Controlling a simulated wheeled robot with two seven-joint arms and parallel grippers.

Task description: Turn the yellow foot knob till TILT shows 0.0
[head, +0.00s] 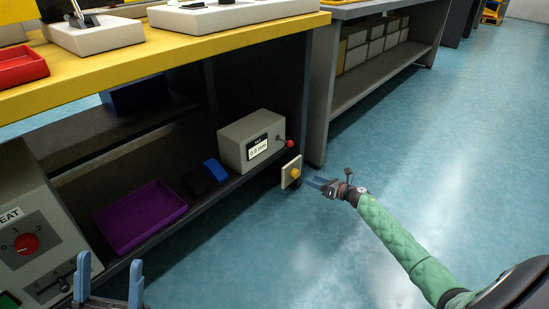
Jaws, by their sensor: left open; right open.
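The yellow knob (295,173) sits on a small cream plate (287,176) at the lower front corner of the workbench. A grey box (233,143) with a display (258,147) stands on the lower shelf, left of the knob. The display seems to read 0.0 with a unit after it; its heading is too small to read. My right gripper (312,182) is open, its blue fingers pointing left, close to the knob on its right side. Whether they touch it I cannot tell. My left gripper (108,279) is open and empty at the bottom left, fingers upward.
A purple tray (140,217), a blue block (216,170) and a black block lie on the lower shelf. A grey panel (42,236) with a red knob stands at the left. The yellow benchtop (175,52) overhangs the shelf. The blue floor (430,170) at right is clear.

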